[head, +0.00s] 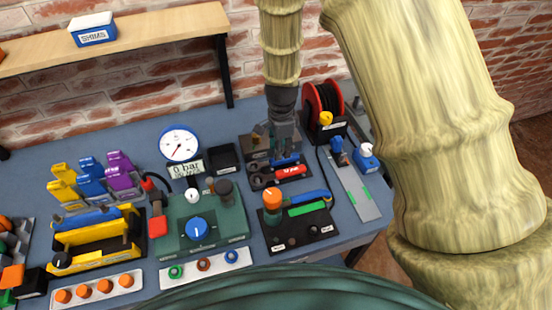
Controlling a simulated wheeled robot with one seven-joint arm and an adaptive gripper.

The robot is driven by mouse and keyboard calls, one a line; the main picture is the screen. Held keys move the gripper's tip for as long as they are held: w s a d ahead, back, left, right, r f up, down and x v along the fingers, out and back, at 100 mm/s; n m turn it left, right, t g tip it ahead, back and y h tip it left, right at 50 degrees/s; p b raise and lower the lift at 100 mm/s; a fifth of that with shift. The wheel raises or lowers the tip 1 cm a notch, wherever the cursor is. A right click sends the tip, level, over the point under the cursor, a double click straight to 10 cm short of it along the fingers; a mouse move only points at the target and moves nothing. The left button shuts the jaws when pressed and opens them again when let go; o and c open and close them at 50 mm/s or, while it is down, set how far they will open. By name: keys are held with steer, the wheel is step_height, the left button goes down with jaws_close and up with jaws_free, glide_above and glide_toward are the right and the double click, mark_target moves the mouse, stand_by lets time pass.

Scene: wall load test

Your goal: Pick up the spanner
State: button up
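Two spanner-like tools with dark ends lie side by side on a dark rack (257,143) at the back right of the bench. The nearer one, a spanner (290,171) with a red grip, carries small white lettering and has its dark head to the left. The farther one, a spanner (287,160) with a blue grip, is partly hidden by my gripper. My gripper (279,148) points down from above, at or just over the blue grip. Its fingertips are small and dark here, so I cannot tell whether they touch or hold anything.
A red hose reel (323,104) stands close right of my gripper. A black tray (298,241) with an orange-topped item is in front. A green panel (223,238) with a gauge (180,144) is left. A wooden shelf (150,32) is on the brick wall.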

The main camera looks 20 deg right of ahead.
mark_target(273, 163)
steer(key=w+f, duration=0.2)
steer(key=f, duration=0.1)
steer(key=shift+w+d+f+p, duration=0.1)
steer(key=shift+w+f+p, duration=0.1)
steer(key=shift+p, duration=0.15)
steer(key=shift+s+d+f+p, duration=0.15)
steer(key=shift+s+f+p, duration=0.45)
steer(key=shift+s+p, duration=0.1)
steer(key=f, duration=0.1)
steer(key=w+f, duration=0.1)
steer(key=f, duration=0.1)
steer(key=shift+s+r, duration=0.15)
steer(key=shift+s, duration=0.1)
steer(key=shift+w, duration=0.15)
steer(key=c, duration=0.4)
jaws_close()
